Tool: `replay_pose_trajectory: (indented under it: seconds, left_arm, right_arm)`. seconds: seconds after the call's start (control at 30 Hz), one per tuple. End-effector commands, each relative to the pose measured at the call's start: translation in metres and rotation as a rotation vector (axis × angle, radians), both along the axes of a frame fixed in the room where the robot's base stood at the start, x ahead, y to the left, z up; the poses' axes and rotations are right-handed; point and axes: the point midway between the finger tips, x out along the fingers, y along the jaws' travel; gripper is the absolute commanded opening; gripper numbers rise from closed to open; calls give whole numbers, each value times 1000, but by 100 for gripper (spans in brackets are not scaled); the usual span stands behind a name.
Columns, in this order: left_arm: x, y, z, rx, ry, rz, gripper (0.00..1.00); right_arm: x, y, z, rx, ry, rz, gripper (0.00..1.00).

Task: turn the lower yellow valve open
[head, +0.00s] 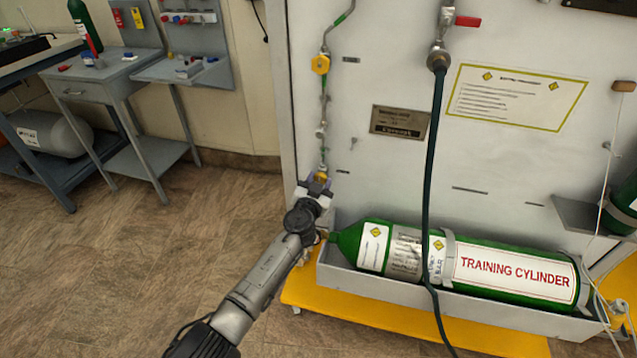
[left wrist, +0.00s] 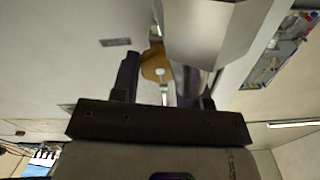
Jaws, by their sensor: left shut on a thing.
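The lower yellow valve (head: 322,175) sits low on the thin pipe at the left edge of the white panel. My left gripper (head: 317,184) reaches it from below and is shut on it, covering part of it. In the left wrist view, my left gripper's dark fingers (left wrist: 160,85) stand either side of a metal stem, with a rounded yellow part (left wrist: 155,63) beyond. How far the valve is turned cannot be told. The upper yellow valve (head: 320,64) is on the same pipe, higher up and untouched. My right gripper is not in view.
A green training cylinder (head: 510,272) lies in a grey tray (head: 390,287) to the right of my left gripper, above a yellow base (head: 420,322). A dark hose (head: 431,150) hangs in front of the panel. Grey workbenches (head: 110,75) stand at the left, with open floor between.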

Motion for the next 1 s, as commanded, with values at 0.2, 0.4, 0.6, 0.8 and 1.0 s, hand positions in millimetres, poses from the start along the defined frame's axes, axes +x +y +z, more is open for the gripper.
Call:
replay_pose_trajectory:
  seconds: [0.2,0.4,0.6,0.8,1.0]
  left_arm:
    - [0,0,0,0,0,0,17]
    - [-1,-1,-4,-114,29,0,17]
    - [0,0,-1,-291,72,0,17]
    - [0,0,-1,-362,89,0,17]
    - [0,1,-1,-362,89,0,17]
  right_arm:
    - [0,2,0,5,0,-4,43]
    - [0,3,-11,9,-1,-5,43]
    - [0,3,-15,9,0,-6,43]
    - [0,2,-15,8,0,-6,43]
    - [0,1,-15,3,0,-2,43]
